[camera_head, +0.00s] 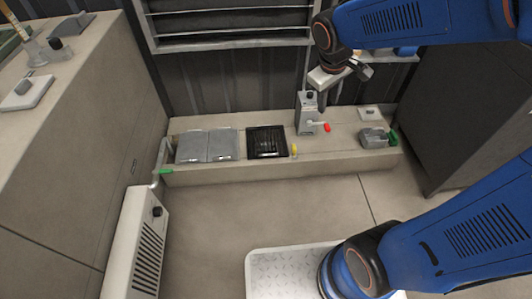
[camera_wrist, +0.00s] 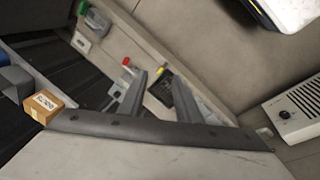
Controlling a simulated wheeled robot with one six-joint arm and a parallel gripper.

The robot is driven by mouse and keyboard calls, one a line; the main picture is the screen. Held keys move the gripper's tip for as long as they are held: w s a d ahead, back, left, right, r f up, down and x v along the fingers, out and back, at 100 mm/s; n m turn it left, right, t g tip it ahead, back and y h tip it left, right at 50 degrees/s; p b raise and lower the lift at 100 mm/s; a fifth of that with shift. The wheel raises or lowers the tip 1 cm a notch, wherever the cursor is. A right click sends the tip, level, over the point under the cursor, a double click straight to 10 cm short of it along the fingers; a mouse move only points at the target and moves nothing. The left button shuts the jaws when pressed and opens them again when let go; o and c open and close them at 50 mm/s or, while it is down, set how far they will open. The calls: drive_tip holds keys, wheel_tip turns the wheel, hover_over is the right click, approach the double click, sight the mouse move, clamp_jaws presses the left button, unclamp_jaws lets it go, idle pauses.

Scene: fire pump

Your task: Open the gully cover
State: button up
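A black slatted square, which looks like the gully cover (camera_head: 267,141), lies flat in the top of the low concrete ledge (camera_head: 230,173). A small yellow piece (camera_head: 294,150) stands at its right edge. Two grey plates (camera_head: 207,145) lie to its left; I cannot tell for certain which is the gully cover. My gripper (camera_head: 345,85) is above the ledge, right of the black square and apart from it. In the wrist view my gripper (camera_wrist: 165,70) has its fingers spread and empty, with the dark slatted square (camera_wrist: 162,92) showing beyond them, partly hidden by the right finger.
A grey box with a red-tipped lever (camera_head: 326,127) stands just right of the black square, below my gripper. A grey block with a green piece (camera_head: 375,138) is at the ledge's right end. A white vented unit (camera_head: 137,245) stands at left.

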drive_tip(key=w+a+f+n, duration=0.3)
drive_tip(key=w+a+f, duration=0.2)
drive_tip(key=w+f, duration=0.15)
drive_tip(key=n+h, duration=0.3)
drive_tip(key=n, duration=0.5)
hover_over(266, 155)
drive_tip(key=s+a, duration=0.3)
drive_tip(key=a, duration=0.4)
wheel_tip(266, 155, down, 26)
drive_tip(key=shift+g, duration=0.3)
drive_tip(key=x, duration=1.7)
drive_tip(key=shift+c, duration=0.3)
clamp_jaws()
